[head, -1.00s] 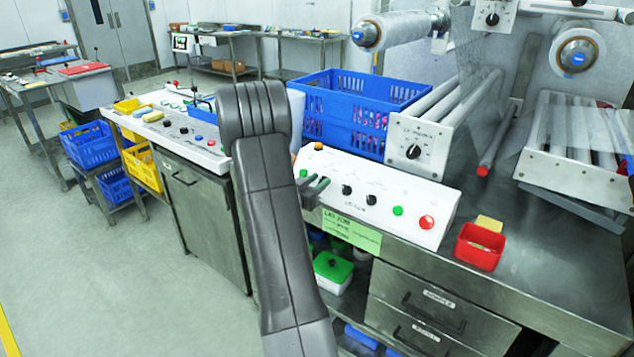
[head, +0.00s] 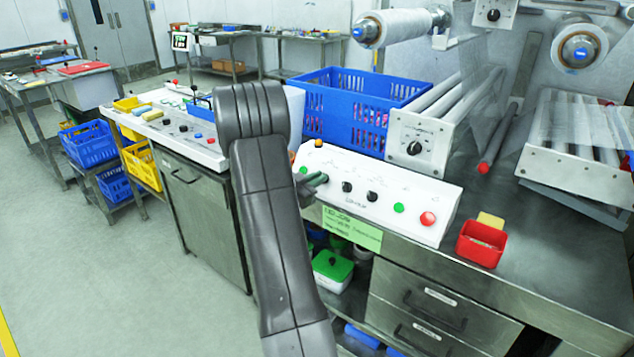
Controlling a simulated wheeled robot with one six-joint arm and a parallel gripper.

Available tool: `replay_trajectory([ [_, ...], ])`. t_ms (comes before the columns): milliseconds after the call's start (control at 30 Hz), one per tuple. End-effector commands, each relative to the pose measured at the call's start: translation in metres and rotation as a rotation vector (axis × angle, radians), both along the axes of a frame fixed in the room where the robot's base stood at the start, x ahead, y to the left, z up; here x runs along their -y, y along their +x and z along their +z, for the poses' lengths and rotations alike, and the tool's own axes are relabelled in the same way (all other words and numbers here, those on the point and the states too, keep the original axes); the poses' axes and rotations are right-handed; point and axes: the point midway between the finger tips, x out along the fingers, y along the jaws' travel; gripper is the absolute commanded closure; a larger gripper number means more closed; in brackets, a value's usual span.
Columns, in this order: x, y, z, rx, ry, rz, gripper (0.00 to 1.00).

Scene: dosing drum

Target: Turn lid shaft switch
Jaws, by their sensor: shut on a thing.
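The white sloped control panel (head: 415,208) stands on the steel bench in the head view. It carries two black rotary switches (head: 347,187) (head: 372,197), a green button and a red button. My gripper (head: 318,180) is at the left part of the panel, left of these black switches. Its fingers are shut on a small switch in the same row, taken as the lid shaft switch. The fingers and my arm hide that switch, so its angle cannot be seen. The panel's lettering is too small to read.
A blue crate (head: 338,112) stands behind the panel. A white box with a black dial (head: 415,148) and rollers are behind right. A red bin (head: 481,245) sits to the right. A green label (head: 352,229) hangs below the panel. The floor at left is clear.

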Motion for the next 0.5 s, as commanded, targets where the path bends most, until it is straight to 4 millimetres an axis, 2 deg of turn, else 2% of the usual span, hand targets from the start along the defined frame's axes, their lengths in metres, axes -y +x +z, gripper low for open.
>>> replay_trajectory([
  [500, -0.0013, 0.0014, 0.0004, 0.132, 0.181, -0.155, 1.00],
])
